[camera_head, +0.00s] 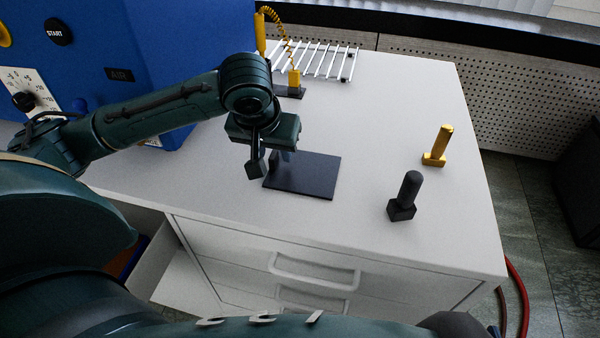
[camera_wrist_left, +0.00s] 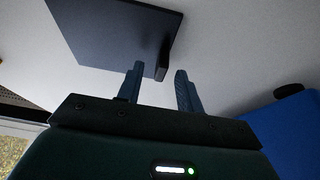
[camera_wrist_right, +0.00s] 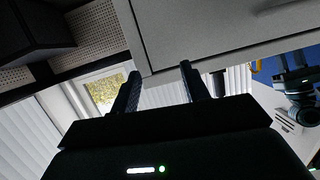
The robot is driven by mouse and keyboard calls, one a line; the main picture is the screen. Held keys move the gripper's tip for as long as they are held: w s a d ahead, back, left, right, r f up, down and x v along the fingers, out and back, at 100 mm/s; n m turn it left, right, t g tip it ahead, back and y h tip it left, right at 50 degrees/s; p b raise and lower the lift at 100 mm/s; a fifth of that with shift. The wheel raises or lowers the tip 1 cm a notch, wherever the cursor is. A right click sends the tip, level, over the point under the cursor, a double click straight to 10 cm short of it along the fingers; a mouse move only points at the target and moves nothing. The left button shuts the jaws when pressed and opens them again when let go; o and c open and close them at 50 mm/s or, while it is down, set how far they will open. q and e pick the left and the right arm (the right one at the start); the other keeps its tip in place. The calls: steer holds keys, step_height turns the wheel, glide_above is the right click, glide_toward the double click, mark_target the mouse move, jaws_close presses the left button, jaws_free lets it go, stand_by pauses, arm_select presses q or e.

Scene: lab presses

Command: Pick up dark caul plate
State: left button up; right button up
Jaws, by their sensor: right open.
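The dark caul plate (camera_head: 318,178) lies flat on the white cabinet top, a thin dark square. My left gripper (camera_head: 271,163) is over the plate's left edge and hides part of it. In the left wrist view the plate (camera_wrist_left: 112,32) is at the top, with a small dark upright tab on its near edge. My right gripper (camera_wrist_right: 161,72) is open and empty, in front of a pale cabinet panel.
A black peg on a block (camera_head: 406,195) and a gold one (camera_head: 437,146) stand right of the plate. A blue press (camera_head: 170,40) stands at the left. A white wire rack (camera_head: 325,60) is at the back.

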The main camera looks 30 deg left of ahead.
arm_select(q)
steer(key=shift+w+f, duration=0.15)
steer(key=shift+f, duration=0.2)
steer(key=shift+r, duration=0.1)
jaws_close()
